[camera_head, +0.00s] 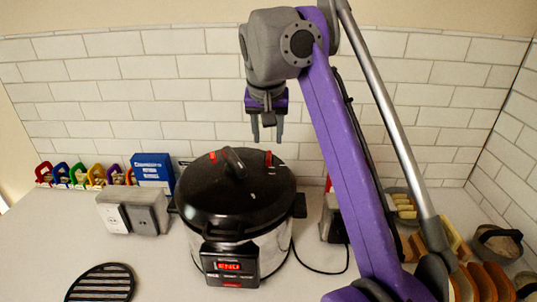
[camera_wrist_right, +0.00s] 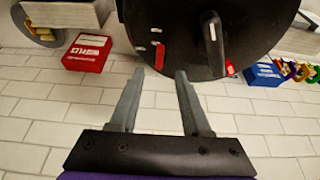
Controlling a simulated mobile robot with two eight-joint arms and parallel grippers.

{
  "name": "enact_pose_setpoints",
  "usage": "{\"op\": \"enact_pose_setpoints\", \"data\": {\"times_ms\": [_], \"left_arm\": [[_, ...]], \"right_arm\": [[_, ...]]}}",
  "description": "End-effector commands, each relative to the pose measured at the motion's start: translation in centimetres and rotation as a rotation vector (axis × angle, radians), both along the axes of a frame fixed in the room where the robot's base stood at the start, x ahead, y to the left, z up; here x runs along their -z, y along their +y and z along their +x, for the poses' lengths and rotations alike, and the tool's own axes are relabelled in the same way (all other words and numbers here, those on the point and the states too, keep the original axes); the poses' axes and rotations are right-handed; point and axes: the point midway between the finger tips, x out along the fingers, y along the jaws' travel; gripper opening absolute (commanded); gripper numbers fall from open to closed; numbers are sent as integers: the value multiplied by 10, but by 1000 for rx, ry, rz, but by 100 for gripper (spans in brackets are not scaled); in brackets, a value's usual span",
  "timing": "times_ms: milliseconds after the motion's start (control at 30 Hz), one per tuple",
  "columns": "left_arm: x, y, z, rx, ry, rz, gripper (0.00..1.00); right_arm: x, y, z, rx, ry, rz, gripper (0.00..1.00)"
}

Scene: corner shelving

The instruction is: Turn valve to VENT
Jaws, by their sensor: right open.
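A pressure cooker (camera_head: 235,215) with a black lid stands on the counter, its red display lit and seeming to read "END". A red valve lever (camera_head: 268,158) is at the lid's back right; it also shows in the right wrist view (camera_wrist_right: 160,57) beside small white marks too small to read. My right gripper (camera_head: 267,130) is above and behind the lid, pointing down. In the wrist view its two fingers (camera_wrist_right: 160,85) are open and empty, with the lever beyond the left fingertip, seemingly apart from it. My left gripper is out of view.
The black lid handle (camera_head: 234,163) stands up near the valve, with a small red part (camera_head: 212,156) on its other side. A blue box (camera_head: 153,171), a wall outlet block (camera_head: 133,212) and a black trivet (camera_head: 101,283) are at left. A tiled wall (camera_head: 150,90) rises behind.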

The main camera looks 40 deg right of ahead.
Motion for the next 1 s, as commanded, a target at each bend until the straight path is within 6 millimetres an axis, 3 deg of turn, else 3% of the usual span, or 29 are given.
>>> {"op": "enact_pose_setpoints", "data": {"times_ms": [100,300,500,767,1000], "left_arm": [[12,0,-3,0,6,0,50],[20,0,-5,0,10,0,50],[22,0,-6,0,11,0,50],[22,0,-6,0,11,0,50],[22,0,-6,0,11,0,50]], "right_arm": [[27,-6,7,0,1,0,48],[54,-14,16,0,1,1,48],[66,-18,20,0,0,0,48],[67,-18,21,0,0,0,48],[67,-18,21,0,0,0,8]]}}
